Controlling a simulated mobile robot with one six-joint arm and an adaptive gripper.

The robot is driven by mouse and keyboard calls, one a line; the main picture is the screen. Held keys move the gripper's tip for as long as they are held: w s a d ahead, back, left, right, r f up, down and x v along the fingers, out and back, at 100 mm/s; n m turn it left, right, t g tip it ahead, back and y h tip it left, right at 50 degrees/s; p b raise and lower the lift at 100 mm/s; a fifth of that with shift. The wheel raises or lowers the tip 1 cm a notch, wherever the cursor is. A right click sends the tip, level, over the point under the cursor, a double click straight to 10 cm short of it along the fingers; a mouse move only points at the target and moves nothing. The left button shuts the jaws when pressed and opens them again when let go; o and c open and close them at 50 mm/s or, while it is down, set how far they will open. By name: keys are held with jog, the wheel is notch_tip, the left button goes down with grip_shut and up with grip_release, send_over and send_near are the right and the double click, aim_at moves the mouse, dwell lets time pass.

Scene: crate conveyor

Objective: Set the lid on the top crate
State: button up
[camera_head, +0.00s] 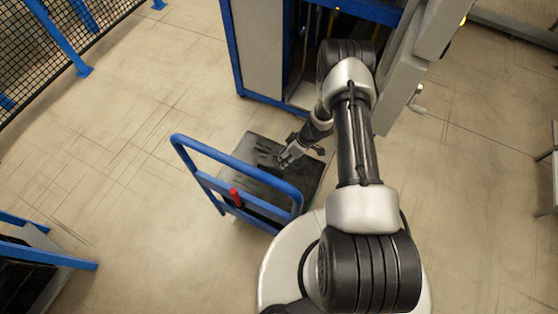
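My gripper (283,159) is low over a blue-railed cart, seen from above at the end of my arm. Its fingers are small here, and I cannot tell whether they are open, shut or touching anything. Below it is a dark, flat, rectangular top (262,178) on the cart. I cannot tell whether this is the lid, a crate top or the cart's deck. No separate lid or crate stack can be made out. My arm hides part of the area to the right.
The cart's blue handle (180,150) rises on its near left side, with a red part (235,196) on it. A blue-framed cabinet (262,45) stands behind. Another blue frame (75,262) is at lower left, and a mesh fence (40,65) at upper left. The floor between is clear.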

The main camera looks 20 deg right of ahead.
jog(key=w+d+r+m+t+h, duration=0.1)
jog(key=w+d+r, duration=0.1)
jog(key=w+r, duration=0.35)
jog(key=w+d+r+t+h, duration=0.1)
jog(key=w+d+r+h, duration=0.15)
jog(key=r, duration=0.55)
jog(key=w+d+r+m+t+h, duration=0.1)
jog(key=w+d+r, duration=0.15)
jog(key=r, duration=0.45)
notch_tip(320, 180, up, 19)
jog(key=s+d+m+t+h, duration=0.1)
jog(key=d+m+t+h, duration=0.1)
jog(key=h, duration=0.1)
jog(key=s+a+r+m+g+h, duration=0.1)
jog(key=s+a+r+m, duration=0.25)
jog(key=s+r, duration=1.05)
jog(key=s+a+y, duration=0.1)
jog(key=s+a, duration=0.2)
jog(key=s, duration=0.3)
jog(key=s+a+y, duration=0.1)
jog(key=s+a, duration=0.3)
jog(key=s, duration=0.3)
jog(key=s+a+m+g+y, duration=0.1)
jog(key=s+a+y, duration=0.1)
jog(key=s, duration=0.4)
jog(key=shift+s+a+r, duration=0.25)
jog(key=shift+a+r, duration=0.1)
jog(key=shift+a, duration=0.55)
